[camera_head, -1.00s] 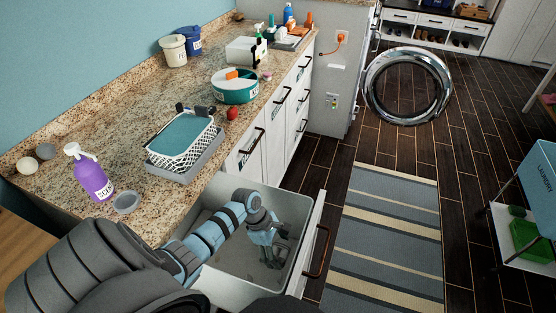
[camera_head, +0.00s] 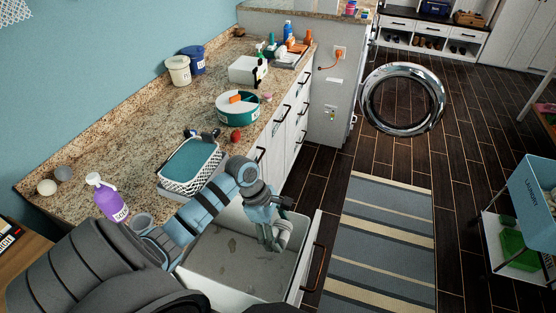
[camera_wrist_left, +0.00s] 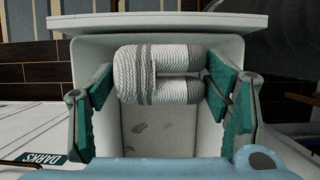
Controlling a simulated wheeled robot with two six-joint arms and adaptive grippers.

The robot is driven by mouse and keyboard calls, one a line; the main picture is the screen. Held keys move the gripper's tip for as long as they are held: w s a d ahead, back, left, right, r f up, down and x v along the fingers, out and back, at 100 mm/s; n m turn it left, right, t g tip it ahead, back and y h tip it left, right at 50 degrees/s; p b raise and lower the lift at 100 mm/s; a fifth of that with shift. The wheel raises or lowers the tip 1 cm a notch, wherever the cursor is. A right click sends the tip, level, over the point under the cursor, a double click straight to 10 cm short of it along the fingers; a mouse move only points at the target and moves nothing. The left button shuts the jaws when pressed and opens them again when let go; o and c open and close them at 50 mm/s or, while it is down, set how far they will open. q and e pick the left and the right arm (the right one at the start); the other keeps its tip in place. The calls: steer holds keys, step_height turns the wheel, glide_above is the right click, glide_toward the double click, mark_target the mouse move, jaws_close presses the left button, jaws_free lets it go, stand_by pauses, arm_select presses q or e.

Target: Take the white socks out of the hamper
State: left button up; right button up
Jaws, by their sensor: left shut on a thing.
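The folded white socks (camera_wrist_left: 150,72), with grey bands, sit between the two green-padded fingers of my left gripper (camera_wrist_left: 160,88) in the left wrist view. In the head view my left gripper (camera_head: 272,238) points down, shut on the socks (camera_head: 286,232), partly covering them. The socks are held at about the height of the hamper rim, above its inside. The hamper (camera_head: 215,262) is a pulled-out grey-white bin with dark stains on its floor, and it looks empty below the socks. It also shows in the left wrist view (camera_wrist_left: 150,150). My right gripper is not in view.
The granite counter (camera_head: 110,150) beside the hamper carries a purple spray bottle (camera_head: 108,198), a white basket (camera_head: 190,165) and a teal round container (camera_head: 237,108). A striped rug (camera_head: 380,240) covers the floor to the right. A blue laundry cart (camera_head: 535,190) stands far right.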

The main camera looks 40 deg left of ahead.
mark_target(278, 229)
arm_select(q)
step_height(278, 229, up, 19)
steer(key=shift+s+r, duration=0.1)
steer(key=s+d, duration=0.6)
steer(key=s, duration=0.2)
